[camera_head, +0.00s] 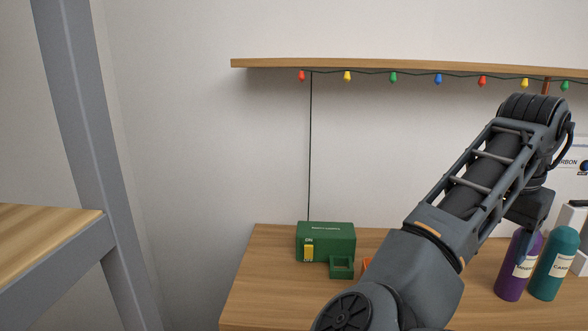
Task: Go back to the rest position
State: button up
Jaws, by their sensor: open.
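My gripper (530,236) hangs at the right, pointing down from my raised arm. It is open, and its fingers overlap the upper part of a purple bottle (511,282) in the picture. I cannot tell whether they touch it. The purple bottle stands upright on the wooden counter (262,291). A teal bottle (557,259) stands upright close to its right. My arm crosses the right half of the view and hides part of the counter.
A green box (338,239) with a yellow switch (308,253) stands on the counter, a small open green holder (342,267) before it. An orange thing (366,265) is mostly hidden by my arm. A shelf (400,68) with coloured lights runs above. A grey-framed rack (85,150) stands left.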

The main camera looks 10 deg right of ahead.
jog(key=s+d+f+n+t+h, duration=0.1)
jog(key=s+d+f+n+h, duration=0.1)
jog(key=d+f+h, duration=0.3)
jog(key=s+d+n+t+h, duration=0.1)
jog(key=s+d+n+h, duration=0.1)
jog(key=d+h, duration=0.3)
notch_tip(320, 180, down, 4)
jog(key=s+a+n+t, duration=0.1)
jog(key=s+n+t, duration=0.1)
jog(key=n+t, duration=0.3)
jog(key=s+a+f+n+t+y, duration=0.35)
jog(key=s+a, duration=0.25)
jog(key=a, duration=0.2)
jog(key=s+a+f+n+t+y, duration=0.3)
jog(key=s+a+f+n, duration=0.15)
jog(key=s+a, duration=0.2)
jog(key=s+a+r+m+y, duration=0.1)
jog(key=s+a+r+y, duration=0.15)
jog(key=s+a, duration=0.6)
jog(key=s+a+r+m+y, duration=0.2)
jog(key=s+a+y, duration=0.1)
jog(key=s+a, duration=0.6)
notch_tip(320, 180, down, 10)
jog(key=s+d+b, duration=0.1)
jog(key=b, duration=0.9)
jog(key=shift+d+t, duration=0.1)
jog(key=shift+t, duration=0.15)
